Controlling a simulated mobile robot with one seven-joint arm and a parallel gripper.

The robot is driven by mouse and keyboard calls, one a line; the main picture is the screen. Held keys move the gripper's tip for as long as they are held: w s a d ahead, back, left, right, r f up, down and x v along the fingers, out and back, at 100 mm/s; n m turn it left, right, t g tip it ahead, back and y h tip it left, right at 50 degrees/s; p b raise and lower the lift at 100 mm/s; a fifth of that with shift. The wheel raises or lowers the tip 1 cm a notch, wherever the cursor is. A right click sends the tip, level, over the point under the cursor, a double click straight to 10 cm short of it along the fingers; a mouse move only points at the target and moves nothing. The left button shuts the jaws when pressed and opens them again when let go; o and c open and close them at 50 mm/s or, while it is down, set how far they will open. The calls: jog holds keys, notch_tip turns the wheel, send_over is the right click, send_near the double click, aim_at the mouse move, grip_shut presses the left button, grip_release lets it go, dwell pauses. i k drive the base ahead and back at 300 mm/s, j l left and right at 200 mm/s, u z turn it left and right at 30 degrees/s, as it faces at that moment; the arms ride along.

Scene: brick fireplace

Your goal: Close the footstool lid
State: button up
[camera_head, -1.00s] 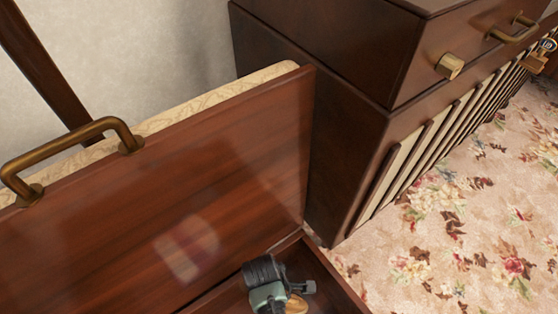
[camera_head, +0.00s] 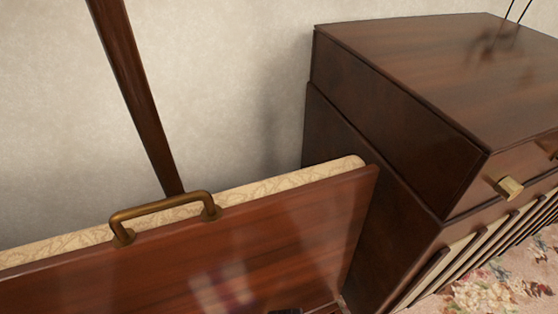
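The footstool lid (camera_head: 255,250) stands open and tilted up, its dark red-brown wooden underside facing me. A brass handle (camera_head: 165,210) sits on its top edge at the left. The cream patterned cushion (camera_head: 285,188) shows behind that edge. The lid's right end is close beside a dark cabinet; I cannot tell if they touch. The footstool's box is almost wholly below the picture. A small dark thing (camera_head: 286,311) is cut off at the bottom edge. My gripper is not in view.
The dark wooden cabinet (camera_head: 375,170) with a brass knob (camera_head: 509,188) stands at the right. A pale wall (camera_head: 225,90) is behind the lid, with a dark slanted post (camera_head: 132,90) in front of it. Floral carpet (camera_head: 505,285) shows at the lower right.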

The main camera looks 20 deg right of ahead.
aim_at(291, 239)
jog(key=k+j, duration=0.35)
jog(key=j, duration=0.15)
jog(key=k+j, duration=0.35)
jog(key=j, duration=0.15)
